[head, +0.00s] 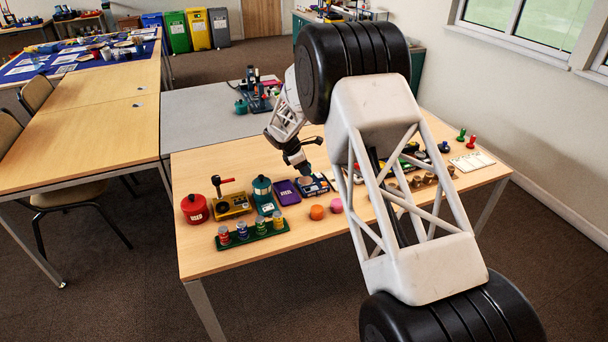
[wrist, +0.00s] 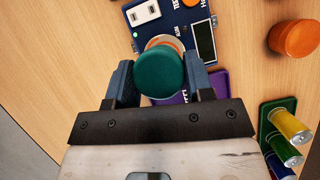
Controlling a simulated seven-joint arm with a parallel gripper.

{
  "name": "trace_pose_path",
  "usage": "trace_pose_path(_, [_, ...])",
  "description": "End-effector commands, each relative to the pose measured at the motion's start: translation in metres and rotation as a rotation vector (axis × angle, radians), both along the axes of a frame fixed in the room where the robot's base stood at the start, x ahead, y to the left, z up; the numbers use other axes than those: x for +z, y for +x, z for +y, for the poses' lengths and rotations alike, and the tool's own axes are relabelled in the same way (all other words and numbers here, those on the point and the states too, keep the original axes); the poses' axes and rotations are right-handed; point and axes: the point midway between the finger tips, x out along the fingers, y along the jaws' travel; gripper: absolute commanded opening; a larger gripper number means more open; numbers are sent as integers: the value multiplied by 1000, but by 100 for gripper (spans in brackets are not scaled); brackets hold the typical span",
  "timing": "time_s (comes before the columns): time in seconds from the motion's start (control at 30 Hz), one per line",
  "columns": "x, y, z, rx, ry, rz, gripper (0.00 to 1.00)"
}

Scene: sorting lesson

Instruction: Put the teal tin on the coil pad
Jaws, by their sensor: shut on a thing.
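The teal tin (wrist: 159,73), round and seen from its top, sits between the fingers of my gripper (wrist: 160,84), which is shut on its sides. In the head view my gripper (head: 301,164) is over a dark blue unit (head: 318,188). In the wrist view a round pad with a pale rim and orange centre (wrist: 164,41) on this blue unit (wrist: 184,16), apparently the coil pad, shows just beyond the tin. The tin covers much of it. I cannot tell whether the tin touches the pad.
A purple tray (head: 286,192) lies left of the blue unit. An orange disc (head: 317,212) and a pink one (head: 337,205) lie in front. A green rack (head: 252,235) holds several small cans. A red canister (head: 195,209) stands at the far left.

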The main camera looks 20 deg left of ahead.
Motion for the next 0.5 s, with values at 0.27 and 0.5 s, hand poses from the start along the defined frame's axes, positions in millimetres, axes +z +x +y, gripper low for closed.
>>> trace_pose_path(0.27, [-21, 0, 0, 0, 0, 0, 20])
trace_pose_path(0.5, [-35, 0, 0, 0, 0, 0, 20])
